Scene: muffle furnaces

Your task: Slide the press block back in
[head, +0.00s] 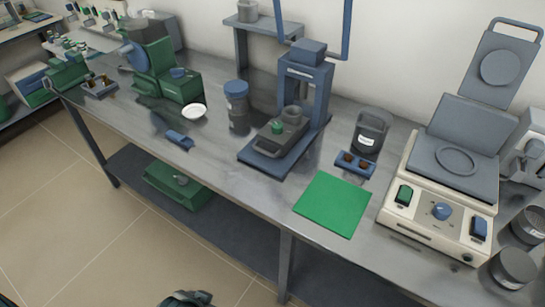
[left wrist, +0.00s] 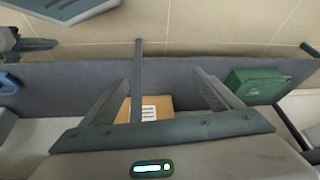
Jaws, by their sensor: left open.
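The press (head: 305,75) stands near the middle of the bench, a blue upright frame on a flat blue base. The grey press block (head: 290,133) sits on that base, in front of the upright frame, with a green knob on top and a looped front end toward the bench's front edge. My left gripper (left wrist: 162,80) shows in the left wrist view with its two dark fingers spread apart and nothing between them. The press is not seen in that view. A dark part at the bottom edge of the head view is too cut off to identify.
A green mat (head: 332,204) and a furnace with raised lid (head: 440,190) are right of the press. A blue-lidded jar (head: 237,108) and a white dish (head: 194,111) are left. The lower shelf holds a green box (head: 177,186); the left wrist view also shows a cardboard box (left wrist: 150,108).

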